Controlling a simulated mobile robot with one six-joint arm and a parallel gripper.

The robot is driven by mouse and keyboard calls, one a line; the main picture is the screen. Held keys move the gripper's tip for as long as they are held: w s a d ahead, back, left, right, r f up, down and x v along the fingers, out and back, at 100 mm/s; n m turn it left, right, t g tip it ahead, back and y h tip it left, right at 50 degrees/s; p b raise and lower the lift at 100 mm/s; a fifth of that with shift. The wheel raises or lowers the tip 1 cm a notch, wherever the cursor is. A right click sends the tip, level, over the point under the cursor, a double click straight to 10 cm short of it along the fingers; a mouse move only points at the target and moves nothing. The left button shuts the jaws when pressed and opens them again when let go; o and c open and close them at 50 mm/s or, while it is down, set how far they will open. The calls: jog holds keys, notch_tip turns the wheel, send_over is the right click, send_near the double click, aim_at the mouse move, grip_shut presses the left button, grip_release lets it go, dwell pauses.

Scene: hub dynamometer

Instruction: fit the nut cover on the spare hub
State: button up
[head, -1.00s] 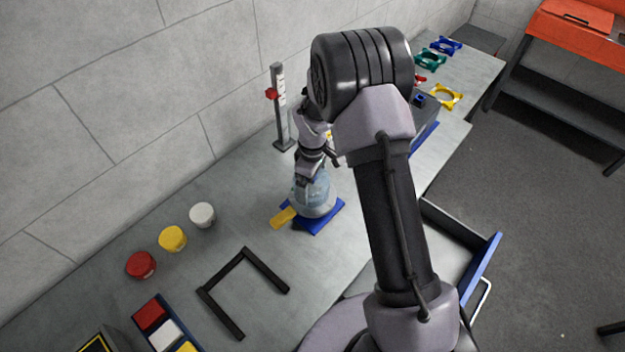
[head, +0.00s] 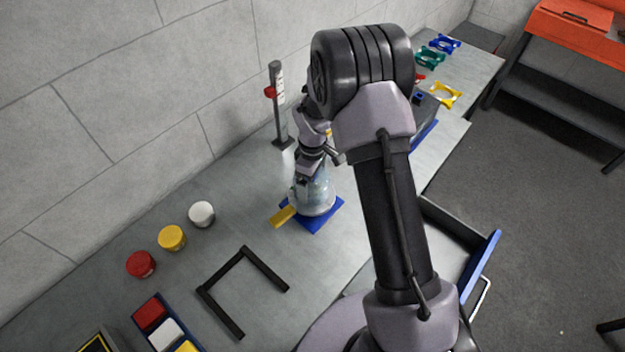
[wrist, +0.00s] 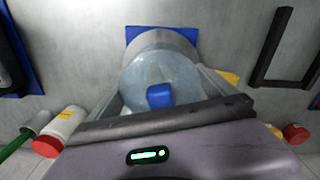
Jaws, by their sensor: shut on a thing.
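A clear, bluish dome, seemingly the nut cover (wrist: 178,72), sits between the two grey fingers of my gripper (wrist: 160,90), which are shut on its sides. A small blue block shows at its middle; I cannot tell whether it is on top or inside. Beneath it a pale grey round body, seemingly the spare hub (wrist: 160,38), rests on a blue plate (wrist: 134,33). In the head view the dome (head: 318,188) stands over the blue plate (head: 320,222), with my gripper (head: 303,184) at its top left. The seam between dome and hub is unclear.
A yellow tab (head: 283,216) sticks out at the plate's left. An upright post (head: 277,105) with a red slider stands behind. White, yellow and red round pots (head: 172,238) and a black U-shaped frame (head: 240,262) lie to the left. An open drawer (head: 465,245) juts out at right.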

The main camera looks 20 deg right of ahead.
jog(key=shift+f+b, duration=0.5)
jog(key=shift+f, duration=0.1)
dwell(0.3)
jog(key=o, duration=1)
jog(key=shift+o, duration=0.2)
notch_tip(320, 180, up, 11)
jog(key=p, duration=0.7)
jog(key=shift+r+p, duration=0.1)
jog(key=shift+p, duration=0.3)
